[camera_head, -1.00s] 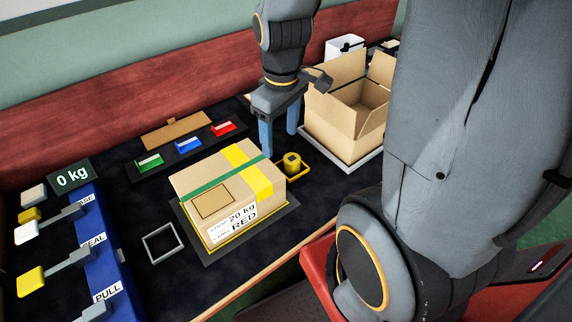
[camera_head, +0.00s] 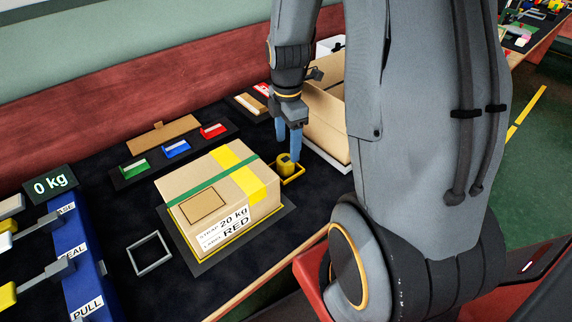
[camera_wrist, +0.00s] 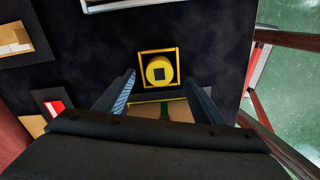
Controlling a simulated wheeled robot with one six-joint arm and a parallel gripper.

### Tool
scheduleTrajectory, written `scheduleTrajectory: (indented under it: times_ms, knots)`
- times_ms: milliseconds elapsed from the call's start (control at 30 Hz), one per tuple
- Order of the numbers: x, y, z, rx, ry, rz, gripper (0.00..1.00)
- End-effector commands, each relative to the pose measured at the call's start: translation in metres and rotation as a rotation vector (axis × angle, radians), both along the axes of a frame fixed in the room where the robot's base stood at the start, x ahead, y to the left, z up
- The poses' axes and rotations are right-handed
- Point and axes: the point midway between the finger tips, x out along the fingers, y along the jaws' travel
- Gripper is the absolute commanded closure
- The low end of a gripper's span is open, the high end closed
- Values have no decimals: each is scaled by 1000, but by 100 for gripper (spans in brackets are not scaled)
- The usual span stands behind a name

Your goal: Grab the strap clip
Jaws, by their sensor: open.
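The strap clip appears to be the short yellow cylinder (camera_head: 286,166) with a dark square on top. It stands upright in a square yellow holder (camera_head: 297,178) beside the strapped carton. In the wrist view the yellow cylinder (camera_wrist: 159,70) sits inside the square yellow frame (camera_wrist: 143,80), just ahead of my fingertips and between their lines. My gripper (camera_head: 288,147) points down with blue fingers, above and just behind the cylinder in the head view. The gripper (camera_wrist: 160,78) is open and empty, its fingers spread wide to either side.
The strapped carton (camera_head: 215,185) stands on a dark mat close to the left. An open carton (camera_head: 325,120) is close behind my gripper. Green, blue and red card holders (camera_head: 175,150) lie further back. A blue lever unit (camera_head: 75,250) stands at the left.

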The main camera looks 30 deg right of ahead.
Motion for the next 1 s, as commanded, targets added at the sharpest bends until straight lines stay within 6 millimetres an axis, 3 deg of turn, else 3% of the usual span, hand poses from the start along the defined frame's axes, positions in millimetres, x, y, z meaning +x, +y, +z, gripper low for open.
scheduleTrajectory:
  times_ms: [400, 733, 1000]
  knots:
    - [0, 6, -45, 0, 2, -2, 37]
    - [0, 6, -50, 0, -1, -1, 37]
    - [0, 6, -49, 0, -1, -1, 81]
